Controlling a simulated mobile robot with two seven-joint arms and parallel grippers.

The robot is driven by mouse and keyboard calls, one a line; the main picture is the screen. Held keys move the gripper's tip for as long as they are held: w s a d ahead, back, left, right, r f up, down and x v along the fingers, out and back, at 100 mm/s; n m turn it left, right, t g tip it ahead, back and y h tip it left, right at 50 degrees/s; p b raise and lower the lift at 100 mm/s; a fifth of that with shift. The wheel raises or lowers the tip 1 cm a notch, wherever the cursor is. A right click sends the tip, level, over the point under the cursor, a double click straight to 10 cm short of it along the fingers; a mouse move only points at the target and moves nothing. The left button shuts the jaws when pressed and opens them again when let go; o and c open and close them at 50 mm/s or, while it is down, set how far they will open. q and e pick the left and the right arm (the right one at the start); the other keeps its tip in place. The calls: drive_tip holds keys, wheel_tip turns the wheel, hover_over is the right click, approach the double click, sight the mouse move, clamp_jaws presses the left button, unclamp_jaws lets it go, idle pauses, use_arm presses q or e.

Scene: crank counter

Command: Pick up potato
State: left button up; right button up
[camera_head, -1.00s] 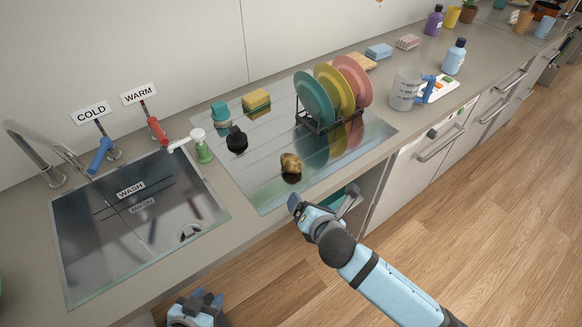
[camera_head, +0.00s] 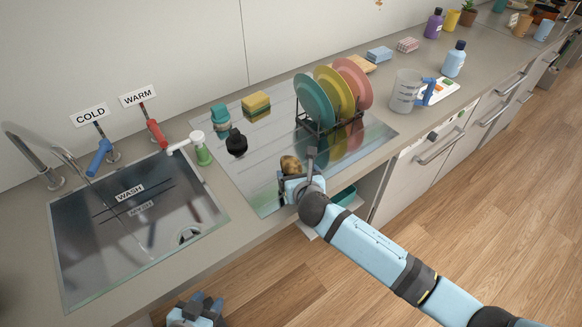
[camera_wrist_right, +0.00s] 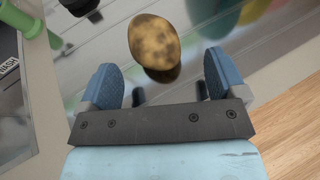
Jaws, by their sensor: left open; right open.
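The potato (camera_head: 289,164) is brown and speckled and lies on the shiny drainboard (camera_head: 258,182) between the sink and the dish rack. My right gripper (camera_head: 297,167) is open just in front of the potato, and its body hides the potato's lower part in the head view. In the right wrist view the potato (camera_wrist_right: 154,42) sits ahead of the two blue fingers (camera_wrist_right: 160,78), roughly centred between them and not gripped. My left gripper (camera_head: 197,303) is open and empty at the bottom of the head view, in front of the counter.
A rack with teal, yellow and pink plates (camera_head: 352,88) stands right behind the potato. A black object (camera_head: 236,143) and a yellow sponge (camera_head: 256,103) lie to its left and back. The sink (camera_head: 135,225) is at left. A measuring jug (camera_head: 405,90) stands further right.

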sight(293, 169)
drive_tip(key=x, duration=0.5)
drive_tip(key=shift+a+r, duration=0.15)
drive_tip(key=shift+a, duration=0.2)
drive_tip(key=shift+s, duration=0.1)
drive_tip(key=c, duration=1)
drive_tip(key=shift+r, duration=0.15)
drive_tip(key=shift+c, duration=0.2)
